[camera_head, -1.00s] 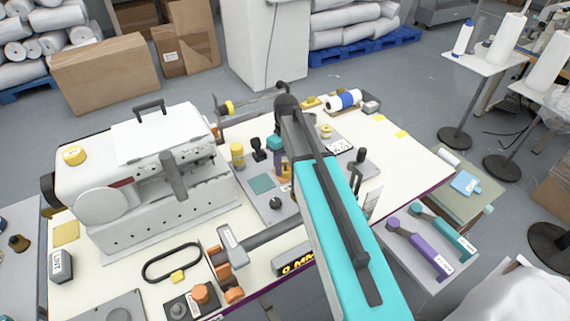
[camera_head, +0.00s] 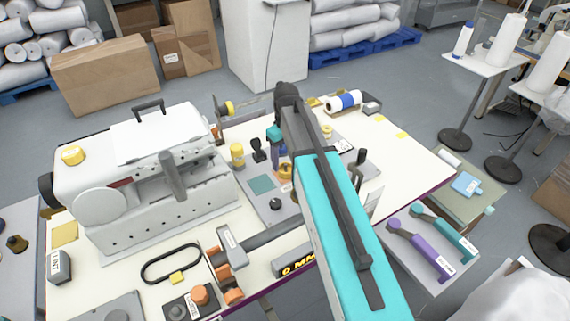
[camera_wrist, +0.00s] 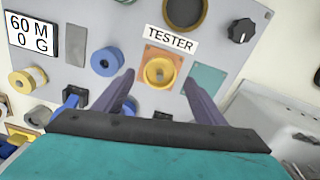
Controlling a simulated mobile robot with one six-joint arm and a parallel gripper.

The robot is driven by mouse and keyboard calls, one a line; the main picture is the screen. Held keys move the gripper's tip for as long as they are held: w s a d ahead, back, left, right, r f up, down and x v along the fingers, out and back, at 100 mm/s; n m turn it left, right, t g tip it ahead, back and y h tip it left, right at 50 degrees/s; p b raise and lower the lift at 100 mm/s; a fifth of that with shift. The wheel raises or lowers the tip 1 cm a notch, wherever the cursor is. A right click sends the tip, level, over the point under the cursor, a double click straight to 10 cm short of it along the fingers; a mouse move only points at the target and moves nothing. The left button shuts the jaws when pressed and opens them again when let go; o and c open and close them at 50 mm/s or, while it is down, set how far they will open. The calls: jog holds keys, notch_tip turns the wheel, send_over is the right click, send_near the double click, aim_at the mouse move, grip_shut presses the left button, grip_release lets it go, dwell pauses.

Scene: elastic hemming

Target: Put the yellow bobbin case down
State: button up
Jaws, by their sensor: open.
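The yellow bobbin case (camera_wrist: 158,72) sits on the orange square seat below the TESTER label (camera_wrist: 171,39). It lies between the fingers of my gripper (camera_wrist: 159,80) in the wrist view, with a visible gap on each side. My gripper is open and holds nothing. In the head view the yellow case (camera_head: 285,171) shows on the grey tester plate (camera_head: 251,202), just below my gripper (camera_head: 281,153). My arm covers part of the plate there.
A blue bobbin (camera_wrist: 107,61), a teal pad (camera_wrist: 206,83) and a black knob (camera_wrist: 241,31) are near the seat. A yellow bobbin (camera_wrist: 27,80) is at the left. The white sewing machine (camera_head: 103,200) stands left of the plate in the head view.

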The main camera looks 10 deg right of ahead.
aim_at(286, 165)
notch_tip(286, 165, up, 9)
jog(key=b, duration=0.1)
jog(key=shift+f+b, duration=0.15)
jog(key=shift+b, duration=0.25)
dwell(0.8)
